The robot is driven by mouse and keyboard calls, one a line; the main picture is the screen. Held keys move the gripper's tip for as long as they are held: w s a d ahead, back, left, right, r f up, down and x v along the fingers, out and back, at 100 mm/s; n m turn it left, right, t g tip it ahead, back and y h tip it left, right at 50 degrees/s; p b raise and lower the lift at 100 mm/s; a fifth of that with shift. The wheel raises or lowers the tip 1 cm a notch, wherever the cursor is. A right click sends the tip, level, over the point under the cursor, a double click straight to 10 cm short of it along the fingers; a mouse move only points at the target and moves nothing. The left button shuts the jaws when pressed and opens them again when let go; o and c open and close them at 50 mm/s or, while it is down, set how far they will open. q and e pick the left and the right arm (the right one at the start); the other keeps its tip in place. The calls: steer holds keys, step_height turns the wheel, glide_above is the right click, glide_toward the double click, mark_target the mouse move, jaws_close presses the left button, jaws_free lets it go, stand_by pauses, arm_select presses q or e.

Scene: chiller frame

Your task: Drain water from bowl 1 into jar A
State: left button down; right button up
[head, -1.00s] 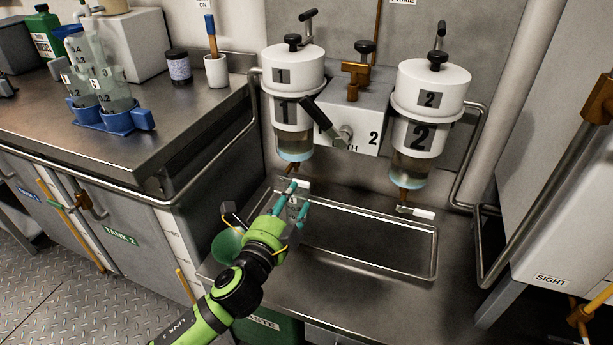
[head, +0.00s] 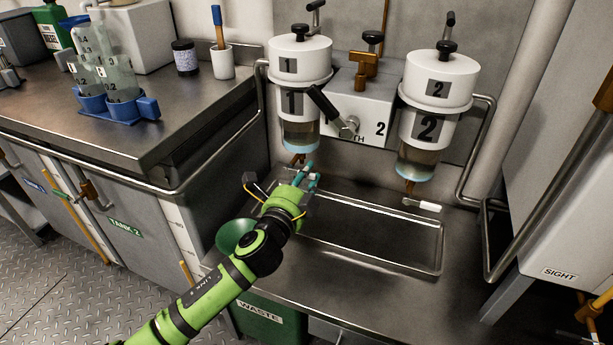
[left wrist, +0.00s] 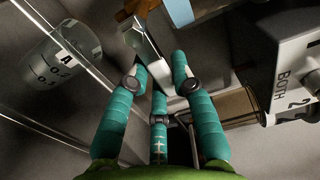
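Bowl 1 (head: 299,100) hangs on the wall, a white cylinder with a clear lower part holding tinted water. Its brown tap (head: 299,159) points down; the tap also shows at the top of the left wrist view (left wrist: 139,8). My left gripper (head: 309,174) is just below the tap. In the left wrist view its teal fingers are spread, with the pale tap lever (left wrist: 148,48) between and beyond the fingertips; contact is unclear. Jar A (left wrist: 64,60), clear and marked, stands below the tap in the left wrist view. My gripper largely hides that spot in the head view. My right gripper is out of view.
Bowl 2 (head: 432,120) hangs to the right, with its own tap and white lever. A selector lever (head: 331,110) juts out between the bowls. A metal tray (head: 385,262) lies below. A blue rack (head: 118,108) with clear jars stands on the left counter.

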mark_target(293, 143)
arm_select(q)
steer(key=shift+r, duration=0.1)
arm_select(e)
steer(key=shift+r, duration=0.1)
